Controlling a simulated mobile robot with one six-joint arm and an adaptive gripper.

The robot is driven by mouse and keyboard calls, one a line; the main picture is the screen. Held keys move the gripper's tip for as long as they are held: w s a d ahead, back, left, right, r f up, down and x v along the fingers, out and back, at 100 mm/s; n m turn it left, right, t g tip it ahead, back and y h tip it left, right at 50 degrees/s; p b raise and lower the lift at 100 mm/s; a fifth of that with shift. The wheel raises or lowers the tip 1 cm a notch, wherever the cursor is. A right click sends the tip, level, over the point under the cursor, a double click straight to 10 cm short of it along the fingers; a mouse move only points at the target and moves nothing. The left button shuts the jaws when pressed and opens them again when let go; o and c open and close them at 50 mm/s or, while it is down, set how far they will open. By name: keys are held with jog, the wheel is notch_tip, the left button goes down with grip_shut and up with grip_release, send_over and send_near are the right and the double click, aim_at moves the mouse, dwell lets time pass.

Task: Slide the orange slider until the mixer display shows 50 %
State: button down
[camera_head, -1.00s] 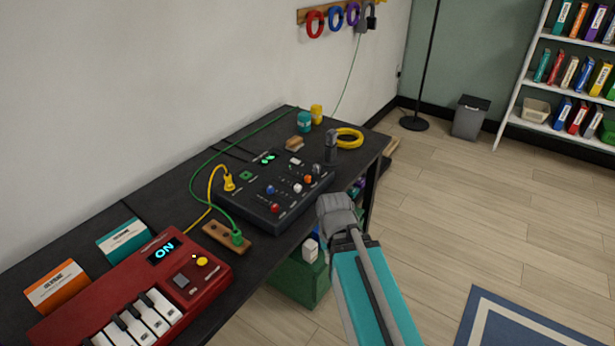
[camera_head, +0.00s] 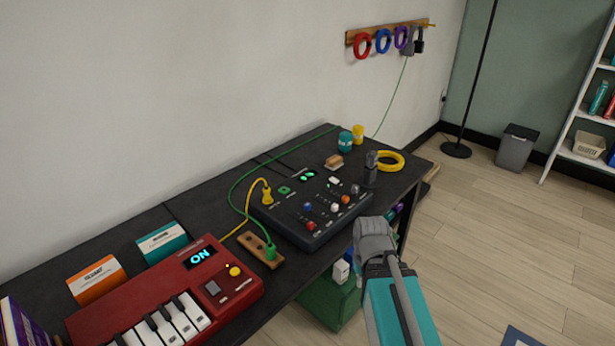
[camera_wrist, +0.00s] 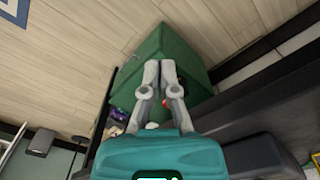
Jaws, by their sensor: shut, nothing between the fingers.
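The dark mixer (camera_head: 284,226) lies on the black desk, with a small green-lit display (camera_head: 308,175) too small to read. The orange slider cap (camera_head: 345,199) is on its right half, between a white cap (camera_head: 334,208) and a grey one (camera_head: 355,189). My gripper (camera_wrist: 152,70) is shut and empty in the wrist view, its grey fingers pointing toward a green crate below.
A red keyboard (camera_head: 255,289) showing ON stands left of the mixer. A wooden block (camera_head: 241,239) with a green plug and cables lie beside it. The green crate (camera_head: 325,302) is under the desk.

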jog(key=c, duration=1.1)
grip_release()
jog(key=shift+r, duration=0.1)
jog(key=shift+o, duration=1.1)
jog(key=shift+w+r, duration=0.15)
jog(key=shift+w, duration=0.1)
jog(key=o, duration=0.4)
jog(key=shift+w+r+n+p, duration=0.3)
jog(key=shift+w+r+p, duration=0.55)
jog(key=shift+p, duration=0.2)
jog(key=shift+c, duration=0.2)
notch_tip(320, 180, up, 20)
jog(key=n+p, duration=0.8)
jog(key=p, duration=1.2)
send_over(346, 197)
jog(key=shift+w+a+r, duration=0.1)
jog(key=shift+w, duration=0.05)
notch_tip(346, 197, down, 14)
jog(key=b, duration=1.3)
jog(key=shift+r+b, duration=0.1)
jog(key=shift+b, duration=0.2)
